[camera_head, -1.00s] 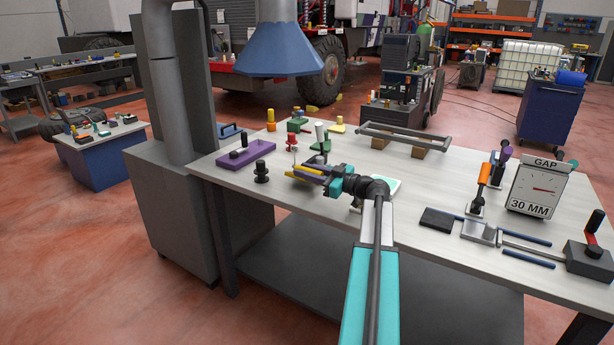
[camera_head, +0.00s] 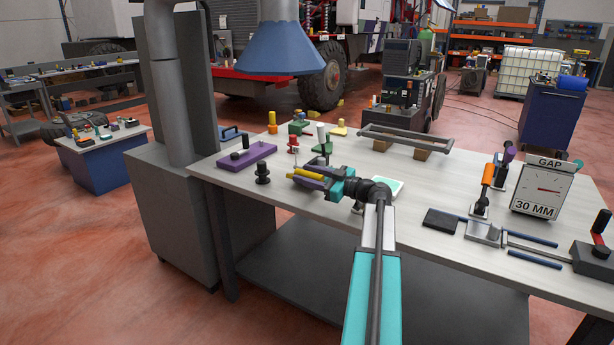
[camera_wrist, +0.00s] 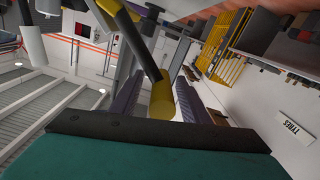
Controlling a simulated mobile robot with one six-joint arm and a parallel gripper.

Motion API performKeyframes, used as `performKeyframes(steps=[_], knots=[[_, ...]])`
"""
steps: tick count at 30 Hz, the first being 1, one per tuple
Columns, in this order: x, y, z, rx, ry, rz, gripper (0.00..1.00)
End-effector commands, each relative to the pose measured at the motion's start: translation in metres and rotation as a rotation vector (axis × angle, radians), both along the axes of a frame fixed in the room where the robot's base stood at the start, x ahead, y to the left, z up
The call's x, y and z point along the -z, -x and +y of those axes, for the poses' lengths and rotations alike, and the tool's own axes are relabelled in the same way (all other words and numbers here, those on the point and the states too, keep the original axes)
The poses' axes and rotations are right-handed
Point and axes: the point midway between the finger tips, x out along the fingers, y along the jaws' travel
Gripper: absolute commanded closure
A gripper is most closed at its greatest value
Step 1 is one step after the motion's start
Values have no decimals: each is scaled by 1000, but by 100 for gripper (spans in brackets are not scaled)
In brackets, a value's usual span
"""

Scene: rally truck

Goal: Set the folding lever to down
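My gripper (camera_head: 294,176) is above the left-middle of the workbench, pointing left, with two purple fingers spread apart. A yellow cylindrical handle (camera_head: 309,175) lies between them. In the wrist view the handle (camera_wrist: 162,96) sits at the end of a black rod, between the fingers and nearer the right one; a gap shows on its left. I cannot tell if it touches a finger. No part is labelled as the folding lever, and the handle's mount is hidden. A purple base (camera_head: 247,157) with a black knob lies to the left.
A black knob (camera_head: 262,174) stands left of my gripper. A red part (camera_head: 293,145) and a green-based part with a white handle (camera_head: 321,136) stand close behind it. A grey bar frame (camera_head: 405,139) lies behind right.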

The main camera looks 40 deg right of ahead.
Motion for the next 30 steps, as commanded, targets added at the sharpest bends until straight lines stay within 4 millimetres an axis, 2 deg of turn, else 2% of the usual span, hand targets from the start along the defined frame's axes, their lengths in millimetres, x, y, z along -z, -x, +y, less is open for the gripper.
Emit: performKeyframes(steps=[8, 14, 30], knots=[[-1, 4, -2, 2, 1, -2, 58], [0, 21, -5, 2, 2, -2, 58], [0, 103, -25, 2, 0, -1, 58]])
